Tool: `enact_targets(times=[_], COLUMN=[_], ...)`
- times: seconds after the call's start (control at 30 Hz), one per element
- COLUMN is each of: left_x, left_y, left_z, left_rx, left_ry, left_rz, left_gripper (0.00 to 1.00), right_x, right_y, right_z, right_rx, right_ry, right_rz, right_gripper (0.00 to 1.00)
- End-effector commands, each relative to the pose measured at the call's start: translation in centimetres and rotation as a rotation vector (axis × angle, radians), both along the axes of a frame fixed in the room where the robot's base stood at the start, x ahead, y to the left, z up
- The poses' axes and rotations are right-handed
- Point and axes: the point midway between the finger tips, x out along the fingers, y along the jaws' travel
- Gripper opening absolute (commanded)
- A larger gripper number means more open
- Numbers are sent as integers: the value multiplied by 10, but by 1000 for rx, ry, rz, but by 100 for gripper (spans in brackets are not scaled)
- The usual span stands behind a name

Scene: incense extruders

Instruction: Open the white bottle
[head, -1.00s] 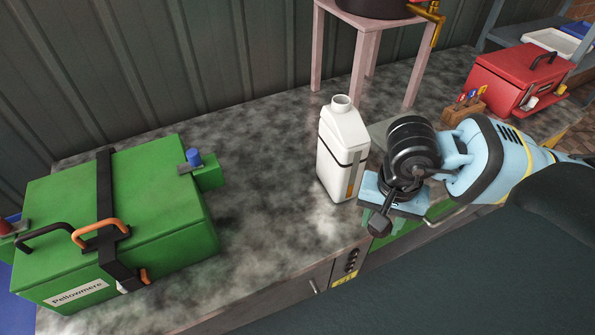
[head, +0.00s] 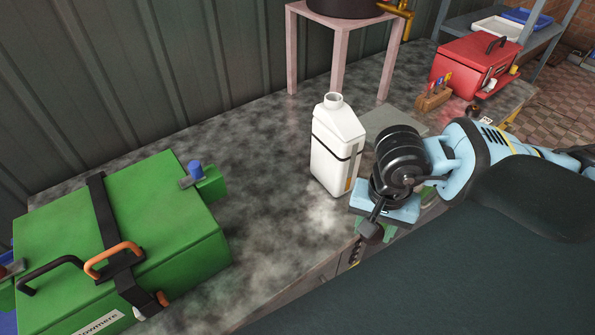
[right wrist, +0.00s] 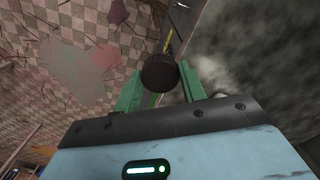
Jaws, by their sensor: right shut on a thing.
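The white bottle (head: 334,150) stands upright on the dark mottled counter, with a black band around its body. Its neck (head: 333,99) is bare and looks open at the top. My right gripper (head: 371,229) is to the right of and in front of the bottle, apart from it, by the counter's front edge. In the right wrist view its green fingers are shut on a round dark cap (right wrist: 158,72). The cap also shows as a small dark knob in the head view (head: 370,232). My left gripper is not in view.
A green case (head: 130,225) with handles stands at the left. A pink stand (head: 337,50) is behind the bottle. A grey slab (head: 392,122), a small tool holder (head: 433,99) and a red toolbox (head: 474,66) are to the right. The counter between case and bottle is clear.

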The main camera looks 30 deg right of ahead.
Motion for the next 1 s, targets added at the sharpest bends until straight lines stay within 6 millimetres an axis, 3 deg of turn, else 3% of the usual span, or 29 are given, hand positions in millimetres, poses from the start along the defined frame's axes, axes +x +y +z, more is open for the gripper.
enact_targets(times=[0.23, 0.7, 1.0], left_x=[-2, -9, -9], left_y=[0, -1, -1], left_z=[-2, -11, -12], left_rx=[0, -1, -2], left_ry=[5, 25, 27], left_rz=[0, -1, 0], left_gripper=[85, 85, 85], right_x=[0, -7, -11], right_y=[23, 138, 163], right_z=[-5, -5, 0], right_rx=[16, 17, 1], right_ry=[12, 20, 1], right_rz=[4, 51, 66], right_gripper=[14, 14, 14])
